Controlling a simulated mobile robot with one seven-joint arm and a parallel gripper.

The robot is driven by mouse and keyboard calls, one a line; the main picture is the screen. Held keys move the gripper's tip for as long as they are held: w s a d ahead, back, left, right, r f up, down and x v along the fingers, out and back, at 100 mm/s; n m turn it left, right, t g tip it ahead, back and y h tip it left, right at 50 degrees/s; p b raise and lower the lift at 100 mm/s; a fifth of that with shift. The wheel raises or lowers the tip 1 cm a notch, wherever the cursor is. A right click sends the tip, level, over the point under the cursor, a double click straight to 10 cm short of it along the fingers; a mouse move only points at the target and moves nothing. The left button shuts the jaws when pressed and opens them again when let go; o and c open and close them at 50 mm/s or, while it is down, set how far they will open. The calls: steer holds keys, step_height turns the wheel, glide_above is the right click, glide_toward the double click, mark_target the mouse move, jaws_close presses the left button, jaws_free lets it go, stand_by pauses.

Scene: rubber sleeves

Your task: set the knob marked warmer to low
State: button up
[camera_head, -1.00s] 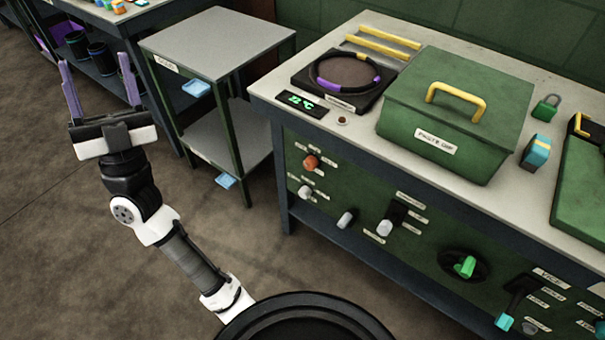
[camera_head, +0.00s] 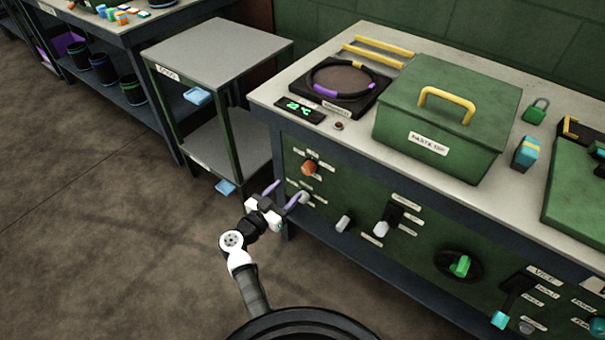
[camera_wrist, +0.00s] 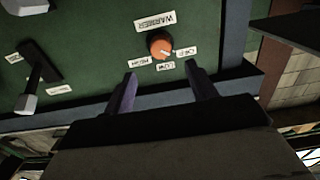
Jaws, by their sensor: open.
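The warmer knob is a round orange knob (camera_head: 308,167) on the green front panel, at its upper left in the head view. In the wrist view the orange knob (camera_wrist: 159,43) appears upside down with its WARMER label (camera_wrist: 155,22). Labels HIGH, LOW (camera_wrist: 165,67) and OFF (camera_wrist: 188,50) surround it. Its pale pointer mark is on the side by OFF and LOW; I cannot tell exactly which it meets. My gripper (camera_head: 288,192) is open and empty, below and left of the knob in the head view. Its two purple fingers (camera_wrist: 160,72) are spread, apart from the knob.
A grey knob (camera_head: 304,197) lies below the orange one, close to a finger in the head view. A lever (camera_head: 384,225) and green knob (camera_head: 460,265) are farther right. A grey shelf cart (camera_head: 215,47) stands left. Open floor lies in front.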

mark_target(306, 172)
steer(key=x, duration=0.9)
steer(key=c, duration=1)
steer(key=shift+r, duration=0.1)
steer(key=shift+m+p, duration=0.4)
steer(key=shift+p, duration=0.1)
steer(key=m+p, duration=0.1)
steer(key=m, duration=0.2)
steer(key=shift+a+p, duration=0.1)
steer(key=shift+p, duration=0.25)
steer(key=m, duration=0.5)
steer(key=shift+m+p, duration=0.35)
steer(key=shift+m, duration=0.05)
